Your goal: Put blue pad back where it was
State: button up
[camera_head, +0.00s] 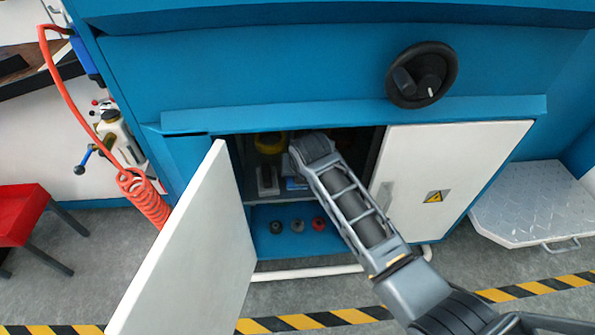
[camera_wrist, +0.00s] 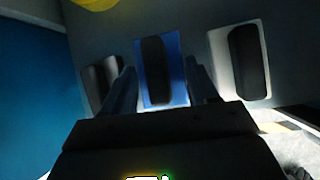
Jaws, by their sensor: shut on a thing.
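The blue pad (camera_wrist: 176,62), a blue plate with a black grip along its middle, is between the two fingers of my gripper (camera_wrist: 161,78) in the wrist view. My gripper is shut on it. In the head view a small part of the blue pad (camera_head: 296,184) shows on the upper level inside the open cabinet, beside my arm, which reaches in from the lower right. My fingertips are hidden there. I cannot tell whether the pad touches the shelf.
A white pad with a black grip (camera_wrist: 244,62) is right of the blue pad; a grey pad (camera_wrist: 99,82) is left. A yellow object (camera_head: 270,143) is behind. The open white door (camera_head: 195,250) and shut right door (camera_head: 450,180) flank the opening. Small knobs (camera_head: 297,226) sit below.

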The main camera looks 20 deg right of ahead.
jog(key=o, duration=0.8)
jog(key=shift+f, duration=0.1)
jog(key=shift+c, duration=0.2)
jog(key=shift+r, duration=0.35)
jog(key=s+a+p, duration=0.2)
jog(key=s+p, duration=0.3)
jog(key=s, duration=0.7)
jog(key=shift+s+r, duration=0.2)
jog(key=shift+r, duration=0.1)
jog(key=shift+s, duration=0.1)
